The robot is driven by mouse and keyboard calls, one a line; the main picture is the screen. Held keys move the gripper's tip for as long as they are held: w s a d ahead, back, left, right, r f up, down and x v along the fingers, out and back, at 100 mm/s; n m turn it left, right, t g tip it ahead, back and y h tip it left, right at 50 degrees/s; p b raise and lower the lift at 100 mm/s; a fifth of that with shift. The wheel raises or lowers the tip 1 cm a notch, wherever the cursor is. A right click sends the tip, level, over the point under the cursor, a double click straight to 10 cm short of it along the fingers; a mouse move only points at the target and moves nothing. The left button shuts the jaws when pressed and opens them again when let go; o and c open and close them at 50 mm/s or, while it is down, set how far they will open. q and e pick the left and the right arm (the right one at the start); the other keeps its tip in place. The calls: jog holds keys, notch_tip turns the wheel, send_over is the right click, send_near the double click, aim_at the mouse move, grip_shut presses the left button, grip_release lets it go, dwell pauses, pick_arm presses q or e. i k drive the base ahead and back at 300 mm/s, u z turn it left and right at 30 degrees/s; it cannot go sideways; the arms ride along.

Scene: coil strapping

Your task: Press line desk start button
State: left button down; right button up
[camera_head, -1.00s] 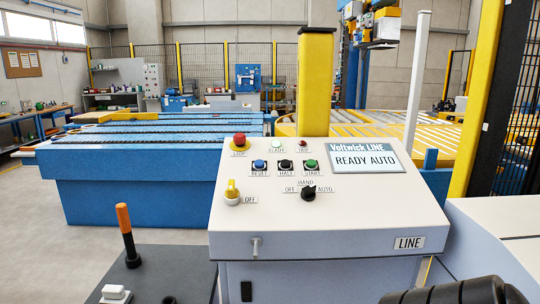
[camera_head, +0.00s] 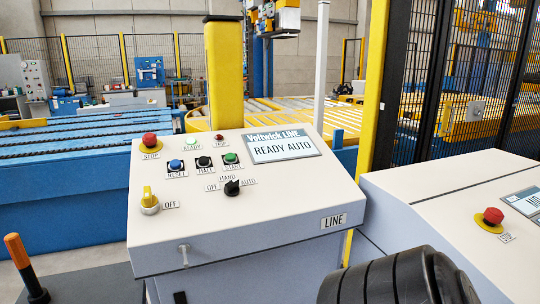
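The line desk (camera_head: 230,212) stands in the middle of the head view, with a sloped cream panel and a LINE label. Its green START button (camera_head: 231,158) sits right of the black HALT button (camera_head: 204,162) and the blue RESET button (camera_head: 176,165). The display (camera_head: 283,146) reads READY AUTO. A black selector knob (camera_head: 232,188) labelled HAND, OFF and AUTO sits below the START button. A black ribbed part of my arm shows at the bottom right. Neither gripper's fingers are in view, and nothing touches the START button.
A red stop button (camera_head: 150,140) and a yellow switch (camera_head: 149,201) are on the panel's left. A second desk (camera_head: 430,205) with a red button (camera_head: 492,216) stands at the right. An orange-topped lever (camera_head: 20,258) rises at the lower left. A yellow post (camera_head: 224,75) stands behind the desk.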

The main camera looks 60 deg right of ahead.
aim_at(231, 157)
jog(key=z, duration=2.4)
